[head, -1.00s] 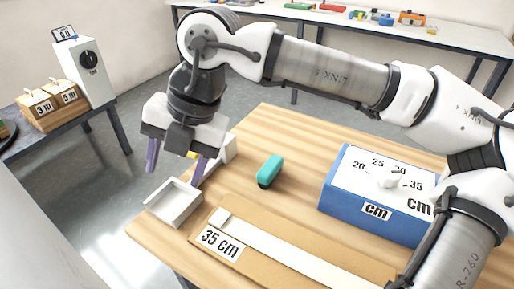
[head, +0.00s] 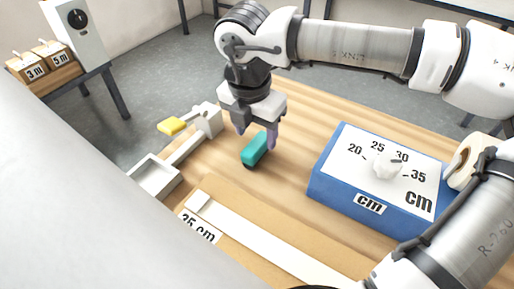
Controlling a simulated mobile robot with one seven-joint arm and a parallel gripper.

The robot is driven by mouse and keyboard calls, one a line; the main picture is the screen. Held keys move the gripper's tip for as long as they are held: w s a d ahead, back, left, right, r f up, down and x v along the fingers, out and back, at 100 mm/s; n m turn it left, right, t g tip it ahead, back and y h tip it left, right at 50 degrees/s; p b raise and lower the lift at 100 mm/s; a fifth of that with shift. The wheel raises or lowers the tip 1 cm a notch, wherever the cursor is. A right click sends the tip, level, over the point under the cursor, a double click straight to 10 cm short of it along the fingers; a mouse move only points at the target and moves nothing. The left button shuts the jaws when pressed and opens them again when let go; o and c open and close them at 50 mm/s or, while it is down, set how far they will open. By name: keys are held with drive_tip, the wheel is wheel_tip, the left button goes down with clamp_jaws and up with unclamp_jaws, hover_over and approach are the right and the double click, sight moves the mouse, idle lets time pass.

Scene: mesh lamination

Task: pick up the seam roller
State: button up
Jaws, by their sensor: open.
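A small teal, rounded object with a dark lower end (head: 254,152), which I take to be the seam roller, lies on the wooden table in the head view. My gripper (head: 257,143) is right over it, pointing down with its two purple fingers spread. One finger shows on the left of the teal object and the other on its right. The jaws are open, and I cannot tell whether either finger touches it. The far end of the object is partly hidden by the gripper.
A blue box with a dial marked in cm (head: 345,200) stands to the right. A board with a white strip (head: 265,240) lies in front. A white tray (head: 153,180) and a pale device with a yellow lever (head: 172,126) are at the left edge. Bare wood surrounds the teal object.

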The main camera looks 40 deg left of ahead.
sight(257, 143)
drive_tip(key=shift+w+f+p, duration=0.15)
drive_tip(key=shift+f+p, duration=0.05)
drive_tip(key=shift+f, duration=1.15)
drive_tip(key=shift+w+f+p, duration=0.15)
drive_tip(key=shift+f+p, duration=0.05)
drive_tip(key=shift+f, duration=1.1)
drive_tip(key=c, duration=1.2)
drive_tip(key=shift+o, duration=0.2)
drive_tip(key=shift+r, duration=0.1)
